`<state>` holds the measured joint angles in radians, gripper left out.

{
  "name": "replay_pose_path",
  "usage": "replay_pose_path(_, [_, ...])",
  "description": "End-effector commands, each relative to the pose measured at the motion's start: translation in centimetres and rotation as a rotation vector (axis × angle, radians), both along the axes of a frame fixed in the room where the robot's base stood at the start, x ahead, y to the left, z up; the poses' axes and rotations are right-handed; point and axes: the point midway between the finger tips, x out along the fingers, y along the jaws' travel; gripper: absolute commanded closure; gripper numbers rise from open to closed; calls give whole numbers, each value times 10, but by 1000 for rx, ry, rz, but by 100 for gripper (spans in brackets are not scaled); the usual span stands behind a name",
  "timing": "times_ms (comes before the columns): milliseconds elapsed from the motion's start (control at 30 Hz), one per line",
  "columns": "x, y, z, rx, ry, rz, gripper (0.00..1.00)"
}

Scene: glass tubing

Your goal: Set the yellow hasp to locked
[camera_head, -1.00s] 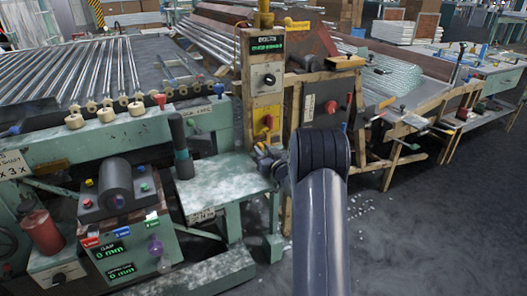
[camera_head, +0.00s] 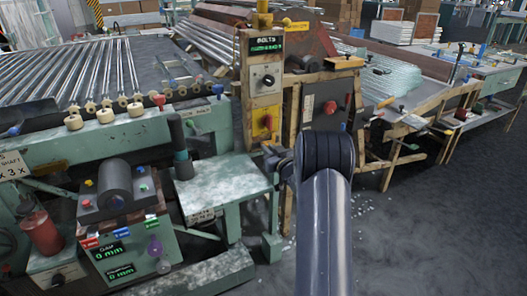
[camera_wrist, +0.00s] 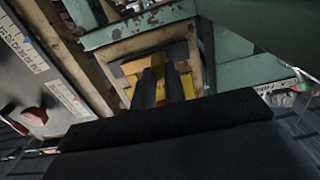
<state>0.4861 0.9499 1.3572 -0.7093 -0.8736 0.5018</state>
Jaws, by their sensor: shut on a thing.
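A yellow hasp (camera_wrist: 158,66) shows in the wrist view against a worn frame with a dark opening. My gripper (camera_wrist: 164,76) has its two dark fingers close together on the yellow piece, and they hide part of it. In the head view, a yellow plate (camera_head: 263,122) with a small red part sits on the tan post, under a grey panel with a round knob. I cannot tell from the head view how the hasp is turned.
A "BOLTS" display (camera_head: 266,45) with small green text tops the post (camera_head: 265,88). A pale green bench (camera_head: 225,183) stands left of my arm. Grey floor is open at right.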

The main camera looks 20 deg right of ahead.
Motion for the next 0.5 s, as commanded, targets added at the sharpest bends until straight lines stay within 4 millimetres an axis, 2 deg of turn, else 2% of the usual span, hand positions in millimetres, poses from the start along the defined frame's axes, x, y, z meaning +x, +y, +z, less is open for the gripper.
replay_pose_path(233, [0,-5,1,2,-1,-5,100])
replay_pose_path(267, [0,-5,1,2,-1,-6,87])
replay_pose_path(500, [0,-5,1,2,-1,-5,67])
